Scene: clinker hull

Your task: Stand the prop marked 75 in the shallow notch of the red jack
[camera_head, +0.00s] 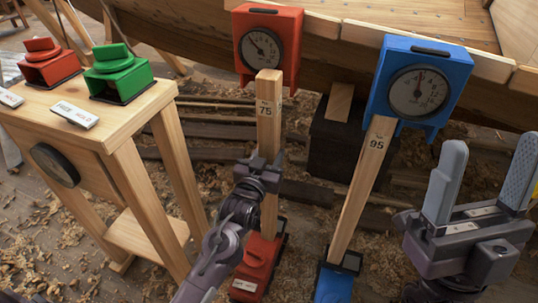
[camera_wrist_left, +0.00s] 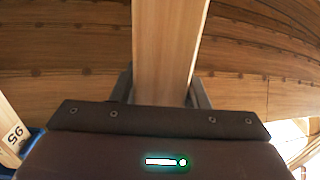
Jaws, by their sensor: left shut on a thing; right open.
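The prop marked 75 (camera_head: 269,110) is a pale wooden post, close to upright. Its top is in front of the lower part of the red gauge block (camera_head: 290,18); I cannot tell if they touch. My left gripper (camera_head: 258,178) is shut on the prop around its middle; the left wrist view shows the wood (camera_wrist_left: 168,50) between the fingers. The red jack (camera_head: 257,262) is on the floor at the prop's lower end. The notch and the prop's foot are not clear, so I cannot tell if it is seated. My right gripper (camera_head: 490,165) is open and empty at the right.
The prop marked 95 (camera_head: 362,185) leans between the blue jack (camera_head: 334,284) and the blue gauge block (camera_head: 445,52). The planked hull (camera_head: 340,62) is behind.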

